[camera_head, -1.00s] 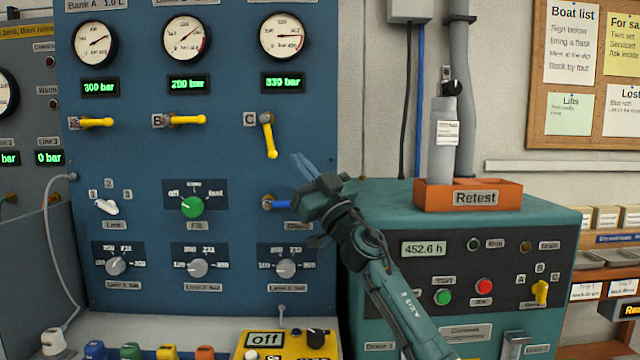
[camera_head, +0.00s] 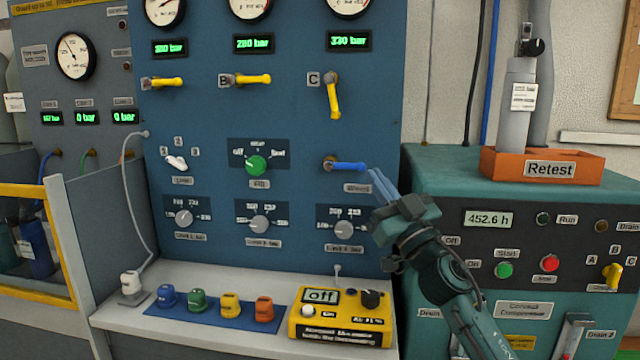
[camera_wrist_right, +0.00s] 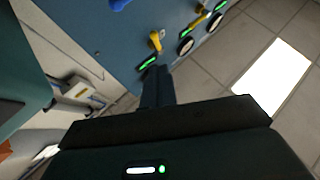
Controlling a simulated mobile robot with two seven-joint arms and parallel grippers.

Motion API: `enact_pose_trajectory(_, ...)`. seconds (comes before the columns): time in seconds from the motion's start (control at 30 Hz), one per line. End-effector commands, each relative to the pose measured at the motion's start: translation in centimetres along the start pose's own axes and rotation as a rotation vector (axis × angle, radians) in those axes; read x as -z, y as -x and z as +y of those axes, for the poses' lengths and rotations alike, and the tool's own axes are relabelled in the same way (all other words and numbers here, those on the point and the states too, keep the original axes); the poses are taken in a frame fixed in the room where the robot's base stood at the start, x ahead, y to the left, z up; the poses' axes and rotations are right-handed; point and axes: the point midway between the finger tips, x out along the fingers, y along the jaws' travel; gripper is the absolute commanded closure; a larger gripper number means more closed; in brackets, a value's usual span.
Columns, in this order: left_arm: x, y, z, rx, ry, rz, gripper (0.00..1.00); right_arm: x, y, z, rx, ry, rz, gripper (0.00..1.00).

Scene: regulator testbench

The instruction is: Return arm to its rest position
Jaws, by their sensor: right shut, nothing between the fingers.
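My right gripper (camera_head: 378,184) is in the head view at the lower right of the blue panel (camera_head: 300,190). Its fingers are shut and empty, pointing up and left. Their tips are beside the right end of a blue lever (camera_head: 347,166) that points right; I cannot tell whether they touch. The right wrist view shows the shut fingers (camera_wrist_right: 157,87) in front of the panel, with a yellow lever (camera_wrist_right: 156,42) beyond. My right forearm (camera_head: 462,300) comes from the bottom, in front of the green compressor cabinet (camera_head: 440,185). My left gripper is not in view.
Yellow levers (camera_head: 333,98) and knobs stick out of the panel. A yellow box reading "off" (camera_head: 340,325) and several coloured blocks (camera_head: 230,304) lie on the shelf below. A grey cylinder (camera_head: 517,105) stands in the orange Retest tray (camera_head: 590,167) on the cabinet.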

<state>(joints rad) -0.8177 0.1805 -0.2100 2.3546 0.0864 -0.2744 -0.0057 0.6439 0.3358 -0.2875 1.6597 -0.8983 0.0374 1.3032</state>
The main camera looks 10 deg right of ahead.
Motion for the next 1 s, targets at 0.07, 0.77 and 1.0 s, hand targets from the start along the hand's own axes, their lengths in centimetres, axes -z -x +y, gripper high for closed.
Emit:
enact_pose_trajectory(0.07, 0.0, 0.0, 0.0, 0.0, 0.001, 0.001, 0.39, -3.5, 3.8, -1.7, -0.018, -0.033, -0.069, 1.0)
enact_pose_trajectory(0.77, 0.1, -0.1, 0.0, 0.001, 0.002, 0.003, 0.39, -12.6, 37.0, -15.2, -0.117, -0.205, -0.749, 1.0)
enact_pose_trajectory(1.0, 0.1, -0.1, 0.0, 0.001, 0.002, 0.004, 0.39, -11.0, 42.1, -17.6, -0.1, -0.234, -0.881, 1.0)
